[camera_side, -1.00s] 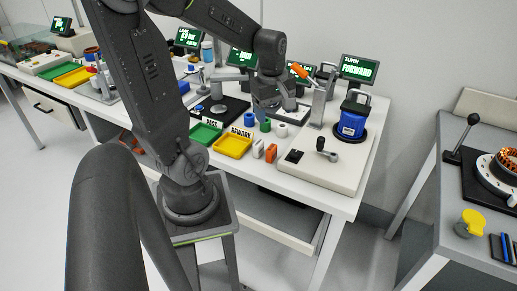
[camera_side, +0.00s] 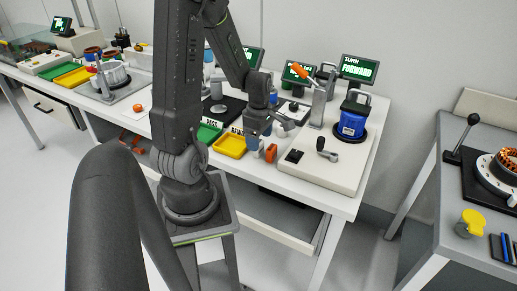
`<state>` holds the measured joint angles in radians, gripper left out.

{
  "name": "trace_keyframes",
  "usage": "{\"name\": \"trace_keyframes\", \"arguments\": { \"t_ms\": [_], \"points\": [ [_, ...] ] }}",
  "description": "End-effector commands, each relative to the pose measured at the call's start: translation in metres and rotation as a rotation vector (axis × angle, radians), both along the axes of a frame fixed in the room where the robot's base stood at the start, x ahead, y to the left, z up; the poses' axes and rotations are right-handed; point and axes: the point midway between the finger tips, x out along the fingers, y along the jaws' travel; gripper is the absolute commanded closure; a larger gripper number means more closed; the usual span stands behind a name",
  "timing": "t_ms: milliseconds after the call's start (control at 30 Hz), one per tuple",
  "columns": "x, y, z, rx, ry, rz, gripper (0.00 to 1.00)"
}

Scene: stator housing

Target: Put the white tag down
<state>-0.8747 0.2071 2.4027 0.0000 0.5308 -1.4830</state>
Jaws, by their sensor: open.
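My gripper (camera_side: 257,138) is open and hangs low over the table, to the right of the yellow tray. The white tag (camera_side: 260,150) stands directly below the fingers, left of the orange tag (camera_side: 271,153), and is partly hidden by them. I cannot tell whether the fingers touch it. The orange tag stands upright on the table.
The yellow tray (camera_side: 230,146) and the green tray (camera_side: 208,133) lie to the left of the gripper. A pale base plate with a crank (camera_side: 327,149) is on the right, with a blue part (camera_side: 352,122) behind it. Screens stand along the back.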

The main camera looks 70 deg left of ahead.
Motion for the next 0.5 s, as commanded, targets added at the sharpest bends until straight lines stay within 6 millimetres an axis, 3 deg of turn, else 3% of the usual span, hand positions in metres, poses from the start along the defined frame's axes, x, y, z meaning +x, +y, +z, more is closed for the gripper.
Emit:
{"name": "trace_keyframes", "arguments": {
  "t_ms": [300,500],
  "points": [
    [0.005,-0.003,-0.041,-0.004,0.004,-0.001,0.28],
    [0.005,-0.003,-0.048,0.000,0.001,0.000,0.28]
  ]
}}
